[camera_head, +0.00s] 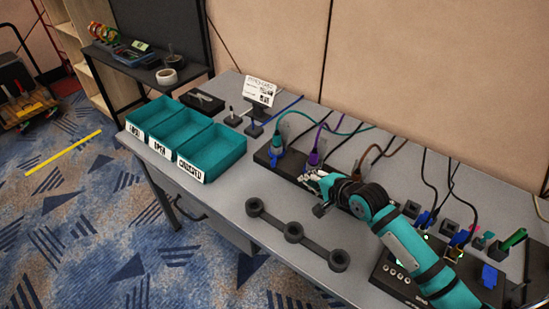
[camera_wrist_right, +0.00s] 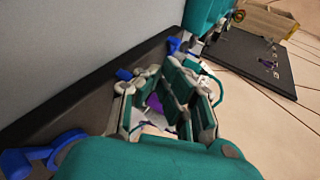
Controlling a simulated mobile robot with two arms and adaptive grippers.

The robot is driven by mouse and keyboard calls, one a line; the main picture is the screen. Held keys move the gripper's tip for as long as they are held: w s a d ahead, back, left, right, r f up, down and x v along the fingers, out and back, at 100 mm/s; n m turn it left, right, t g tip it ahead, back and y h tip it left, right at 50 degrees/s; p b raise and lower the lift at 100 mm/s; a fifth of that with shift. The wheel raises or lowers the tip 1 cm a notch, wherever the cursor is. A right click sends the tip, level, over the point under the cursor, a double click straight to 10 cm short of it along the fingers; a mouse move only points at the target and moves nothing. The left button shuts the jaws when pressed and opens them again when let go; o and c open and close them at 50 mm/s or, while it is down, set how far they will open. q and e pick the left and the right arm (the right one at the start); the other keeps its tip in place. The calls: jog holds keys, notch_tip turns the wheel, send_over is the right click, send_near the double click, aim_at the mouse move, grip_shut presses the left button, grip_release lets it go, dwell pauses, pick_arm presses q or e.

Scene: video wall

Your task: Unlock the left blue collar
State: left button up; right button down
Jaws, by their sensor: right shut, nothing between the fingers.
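The left blue collar (camera_head: 274,160) is at the foot of a connector with a teal cable, at the left end of a black strip. In the right wrist view a small blue piece (camera_wrist_right: 173,45) shows beyond the fingers, beside a teal body. My right gripper (camera_head: 313,178) is shut and empty, low over the strip beside the purple connector (camera_head: 314,158), right of the left collar and apart from it. Its fingers (camera_wrist_right: 172,95) hide part of the purple connector behind them in the wrist view. My left gripper is out of view.
Another blue collar (camera_wrist_right: 45,158) with a lever shows nearer in the wrist view. Teal bins (camera_head: 215,152) stand at the table's left. A dark three-ring holder (camera_head: 294,232) lies in front. Several cables hang behind the strip. Grey table surface is clear between bins and strip.

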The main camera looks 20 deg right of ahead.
send_near(276, 154)
jog(key=s+f, duration=0.1)
jog(key=s, duration=0.1)
jog(key=s+f, duration=0.1)
jog(key=f, duration=0.1)
jog(key=shift+s+a+b, duration=0.3)
jog(key=shift+s+a, duration=0.1)
jog(key=w, duration=0.2)
jog(key=w+a, duration=0.1)
jog(key=shift+w+a+f, duration=0.1)
jog(key=shift+w+f, duration=0.15)
jog(key=shift+f, duration=0.1)
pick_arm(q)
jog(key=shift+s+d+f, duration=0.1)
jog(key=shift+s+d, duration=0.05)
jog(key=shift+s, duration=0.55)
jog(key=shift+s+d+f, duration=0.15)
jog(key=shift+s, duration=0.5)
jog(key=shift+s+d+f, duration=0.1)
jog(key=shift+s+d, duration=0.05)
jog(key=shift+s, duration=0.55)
pick_arm(e)
jog(key=shift+w+a, duration=0.2)
jog(key=shift+w, duration=0.35)
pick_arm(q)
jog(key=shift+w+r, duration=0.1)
